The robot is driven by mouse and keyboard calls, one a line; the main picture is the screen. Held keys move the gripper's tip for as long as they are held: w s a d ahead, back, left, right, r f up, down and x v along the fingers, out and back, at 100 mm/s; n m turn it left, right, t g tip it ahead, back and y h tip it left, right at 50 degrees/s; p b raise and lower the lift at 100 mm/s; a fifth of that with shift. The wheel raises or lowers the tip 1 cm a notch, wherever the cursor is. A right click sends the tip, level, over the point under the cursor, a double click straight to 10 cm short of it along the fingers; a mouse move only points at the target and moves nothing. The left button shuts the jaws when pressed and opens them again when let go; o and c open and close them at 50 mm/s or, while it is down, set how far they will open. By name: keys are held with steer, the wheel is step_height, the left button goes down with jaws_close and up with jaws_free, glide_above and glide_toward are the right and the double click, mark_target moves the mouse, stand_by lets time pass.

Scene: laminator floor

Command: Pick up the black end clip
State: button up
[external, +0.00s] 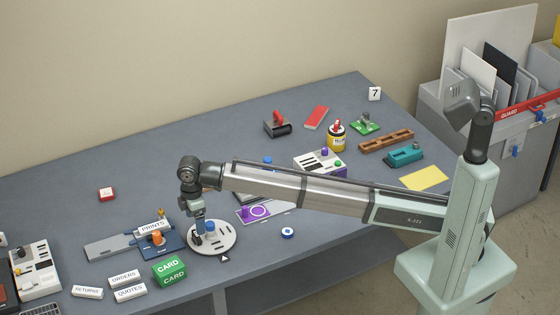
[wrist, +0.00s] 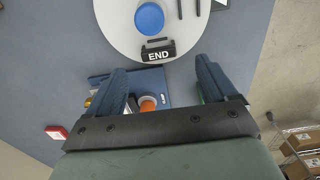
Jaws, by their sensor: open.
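The black end clip (wrist: 157,53), with a white END label, sits at the rim of a round white plate (wrist: 115,30) in the wrist view. A blue knob (wrist: 149,18) stands on the plate beyond it. My gripper (wrist: 160,66) is open and empty; in the picture the clip lies just past the fingertips, between their lines. The external view shows my gripper (external: 198,217) above the left part of the white plate (external: 224,246). There the clip is hard to tell from the dark fingers.
A blue fixture with an orange knob (external: 157,237) and a PRINTS label (external: 152,227) stands close left of the plate. The green CARD block (external: 169,271) is in front. Bare table (external: 130,215) shows behind the fixture.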

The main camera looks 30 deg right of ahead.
mark_target(197, 237)
steer(key=shift+w+a+f, duration=0.1)
steer(key=shift+f, duration=1.6)
steer(key=shift+w+a+f, duration=0.1)
steer(key=shift+f, duration=1.55)
steer(key=c, duration=1.1)
